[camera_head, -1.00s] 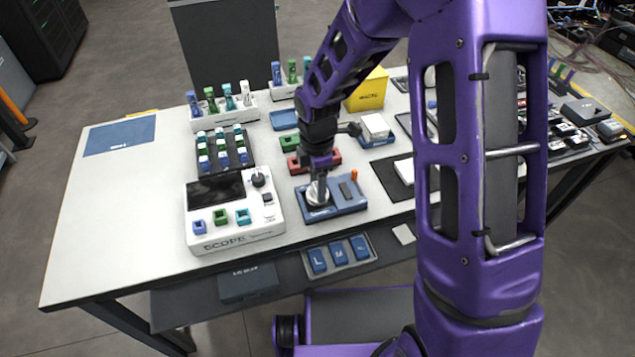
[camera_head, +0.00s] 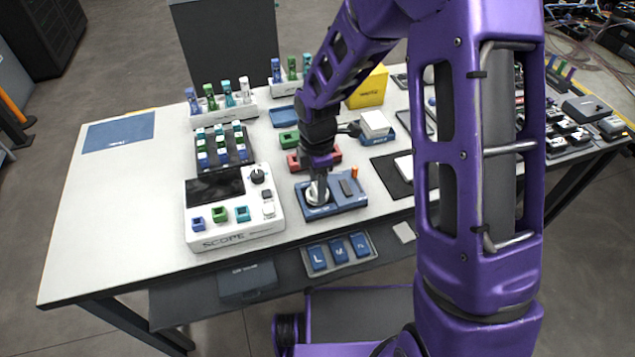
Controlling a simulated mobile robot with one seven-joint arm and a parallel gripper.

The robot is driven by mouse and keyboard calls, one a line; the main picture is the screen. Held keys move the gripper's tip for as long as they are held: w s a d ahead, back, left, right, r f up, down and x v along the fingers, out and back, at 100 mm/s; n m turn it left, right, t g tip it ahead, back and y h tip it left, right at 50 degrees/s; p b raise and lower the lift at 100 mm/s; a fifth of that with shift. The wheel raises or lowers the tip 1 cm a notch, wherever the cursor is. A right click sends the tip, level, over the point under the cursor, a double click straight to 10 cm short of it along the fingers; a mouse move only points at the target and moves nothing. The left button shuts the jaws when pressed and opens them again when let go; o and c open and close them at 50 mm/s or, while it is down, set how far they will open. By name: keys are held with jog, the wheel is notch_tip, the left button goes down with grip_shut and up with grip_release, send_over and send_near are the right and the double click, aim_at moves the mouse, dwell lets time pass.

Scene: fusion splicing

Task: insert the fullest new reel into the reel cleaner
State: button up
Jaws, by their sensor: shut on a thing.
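My gripper (camera_head: 318,181) points down over the left part of a blue device (camera_head: 345,201), which looks like the reel cleaner. It has a dark block and an orange upright piece on its right part. My gripper is shut on a pale round reel (camera_head: 313,197) at that left part. The fingers partly hide the reel, and I cannot tell whether it is fully seated. No other reel can be told for sure, and how full any reel is cannot be read.
A white SCOPE box (camera_head: 232,226) stands close left of the device. A red block (camera_head: 329,160) and a green block (camera_head: 287,140) lie behind it. A dark rack (camera_head: 222,155) holds several small coloured pieces.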

jog(key=shift+f, duration=0.35)
dwell(0.4)
jog(key=o, duration=1.2)
jog(key=shift+r, duration=0.1)
notch_tip(320, 180, up, 4)
jog(key=p, duration=0.3)
jog(key=shift+r+p, duration=0.2)
jog(key=shift+p, duration=0.1)
jog(key=shift+r, duration=0.75)
jog(key=shift+w, duration=0.1)
